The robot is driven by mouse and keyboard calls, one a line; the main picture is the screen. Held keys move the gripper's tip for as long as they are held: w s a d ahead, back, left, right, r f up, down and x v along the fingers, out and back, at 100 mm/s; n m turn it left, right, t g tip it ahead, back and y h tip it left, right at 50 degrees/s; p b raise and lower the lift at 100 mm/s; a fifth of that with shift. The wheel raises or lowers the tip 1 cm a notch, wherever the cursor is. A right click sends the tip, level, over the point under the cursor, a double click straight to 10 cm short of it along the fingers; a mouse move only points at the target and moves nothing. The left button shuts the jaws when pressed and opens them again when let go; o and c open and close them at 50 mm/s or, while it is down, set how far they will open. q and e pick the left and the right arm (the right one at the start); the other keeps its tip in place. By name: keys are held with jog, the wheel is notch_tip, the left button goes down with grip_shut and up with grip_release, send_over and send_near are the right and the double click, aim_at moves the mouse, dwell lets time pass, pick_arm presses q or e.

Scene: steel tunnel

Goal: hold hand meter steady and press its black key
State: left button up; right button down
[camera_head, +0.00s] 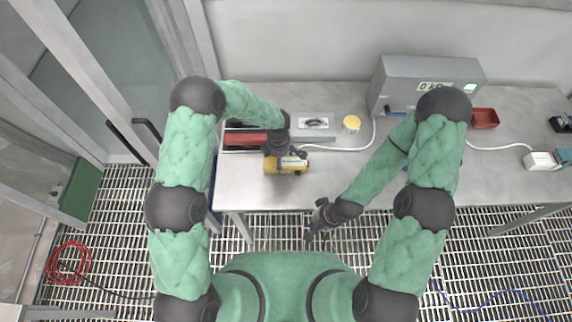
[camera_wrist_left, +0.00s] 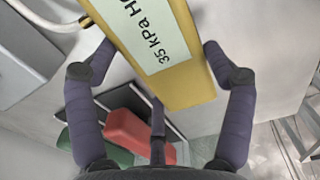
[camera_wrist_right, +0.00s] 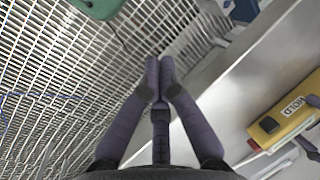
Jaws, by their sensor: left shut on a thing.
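The hand meter (camera_head: 288,167) is a yellow box with a pale label, near the front of the grey bench. My left gripper (camera_head: 279,152) is shut on it. In the left wrist view the meter (camera_wrist_left: 178,75) sits between the two fingers, its label partly reading "35 kPa". The right wrist view shows the meter (camera_wrist_right: 290,117) at the right, with a black key (camera_wrist_right: 269,125) beside a label reading "HOLD". My right gripper (camera_head: 314,235) is shut and empty, its fingertips together (camera_wrist_right: 160,62), in front of the bench edge over the grating and apart from the meter.
Behind the meter on the bench (camera_head: 250,188) are a grey plate (camera_head: 318,133), a yellow round lid (camera_head: 351,122) and a white cable (camera_head: 345,148). A large grey box (camera_head: 400,75) and a red tray (camera_head: 485,118) stand right. Red and green blocks (camera_wrist_left: 125,130) lie left.

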aim_at(298, 173)
pick_arm(q)
jog(key=shift+s+f, duration=0.15)
jog(key=shift+s, duration=0.05)
pick_arm(e)
jog(key=w+a+r+n+t, duration=0.1)
jog(key=w+n, duration=0.1)
jog(key=w+a+r+n+t+y, duration=0.1)
jog(key=w+a+n+t, duration=0.1)
jog(key=n, duration=0.1)
jog(key=w+a+n+t, duration=0.1)
jog(key=w+a+n, duration=0.1)
jog(key=shift+r+n, duration=0.3)
jog(key=shift+r, duration=0.1)
jog(key=shift+w+a+f+m+t, duration=0.1)
jog(key=shift+w+a+m+t, duration=0.2)
jog(key=shift+m+t, duration=0.35)
jog(key=shift+w+f+m+t, duration=0.1)
jog(key=shift+m+t, duration=0.35)
jog(key=shift+m, duration=0.3)
jog(key=m+t, duration=0.1)
jog(key=m, duration=0.1)
jog(key=shift+d+f+m, duration=0.1)
jog(key=shift+m, duration=0.2)
jog(key=shift+d+m+t+h, duration=0.15)
jog(key=shift+m+t+h, duration=0.15)
jog(key=shift+m+t, duration=0.5)
jog(key=shift+w, duration=4.4)
jog(key=shift+w, duration=0.1)
